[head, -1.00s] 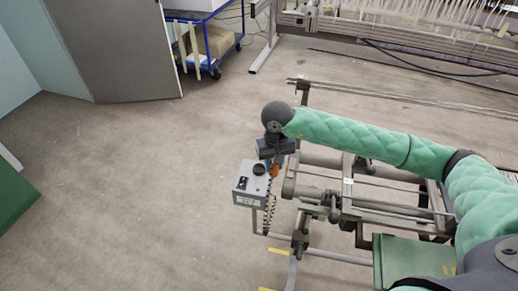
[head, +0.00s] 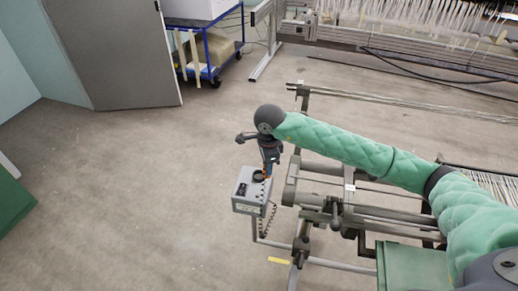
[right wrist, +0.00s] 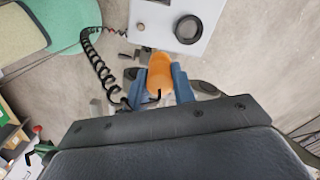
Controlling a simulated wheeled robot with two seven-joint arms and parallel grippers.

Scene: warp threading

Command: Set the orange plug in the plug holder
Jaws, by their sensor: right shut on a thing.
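My right gripper (head: 269,165) is shut on the orange plug (right wrist: 160,72), whose orange body shows between the blue fingers in the right wrist view. The plug holder (head: 258,175) is a black round ring on top of a grey box (head: 246,193). A black coiled cord (right wrist: 97,65) hangs beside the box. My left gripper is not in view.
The box stands on a metal post at the left end of a grey machine frame (head: 318,216) with rails. Open floor (head: 140,190) lies to the left. A blue trolley (head: 212,60) and a loom with white threads stand farther back.

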